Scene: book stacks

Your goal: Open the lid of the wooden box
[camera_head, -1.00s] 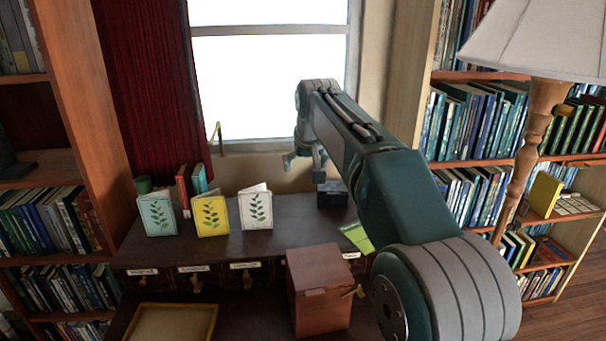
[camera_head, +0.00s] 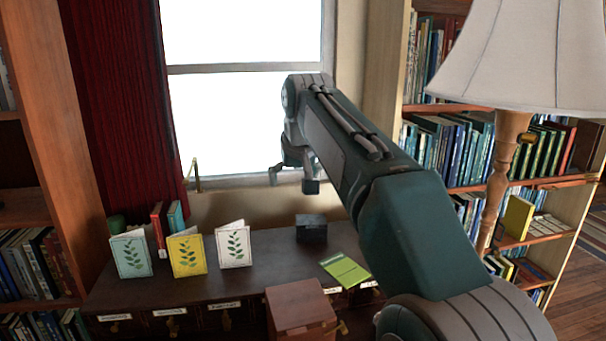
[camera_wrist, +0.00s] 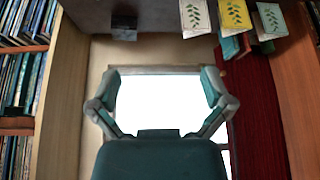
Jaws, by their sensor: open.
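The wooden box (camera_head: 299,306) is reddish brown and stands in front of the desk's upper shelf, at the bottom middle of the head view. Its lid looks closed, and a brass-coloured piece (camera_head: 342,328) shows at its right side. The box's lower part is cut off by the frame edge. My gripper (camera_head: 294,178) is raised in front of the window, well above and behind the box. In the wrist view my gripper (camera_wrist: 161,100) has its two fingers spread wide with nothing between them. The box is not in the wrist view.
On the desk (camera_head: 270,265) stand a pale card (camera_head: 131,257), a yellow card (camera_head: 187,255) and a white card (camera_head: 233,245). A small dark box (camera_head: 311,228) and a green booklet (camera_head: 345,271) lie farther right. A lamp (camera_head: 510,140) and bookshelves flank the right side.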

